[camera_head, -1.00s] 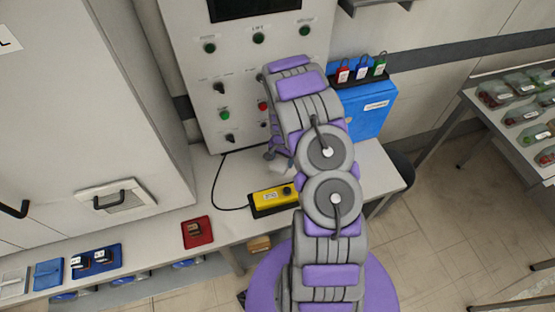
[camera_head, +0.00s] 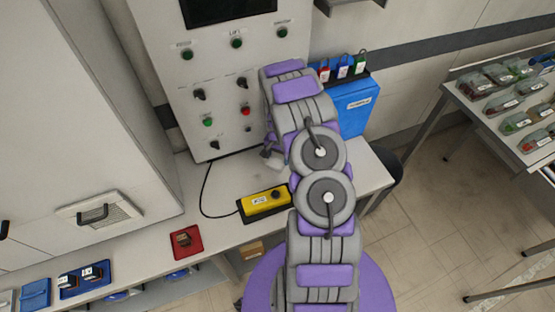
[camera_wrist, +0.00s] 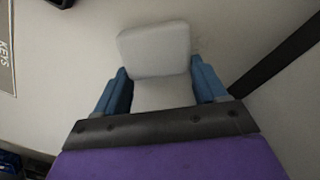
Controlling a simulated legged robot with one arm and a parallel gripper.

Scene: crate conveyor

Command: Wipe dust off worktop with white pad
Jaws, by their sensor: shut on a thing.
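My gripper (camera_wrist: 160,92) is shut on a white pad (camera_wrist: 155,50), its blue fingers on either side of the pad. The pad lies against or just above the pale worktop; I cannot tell which. A faint darker smudge shows on the pale surface just beyond the pad's right corner in the wrist view. In the head view a bit of the white pad (camera_head: 273,160) shows left of my arm, low in front of the control panel. The worktop (camera_head: 215,182) is pale, and my arm hides part of it.
A yellow control box (camera_head: 262,201) with a black cable lies on the worktop. A red tray (camera_head: 186,242) sits at left. The control panel (camera_head: 222,95) and a blue box (camera_head: 356,105) with hanging padlocks stand behind. A rack table (camera_head: 500,100) is at right.

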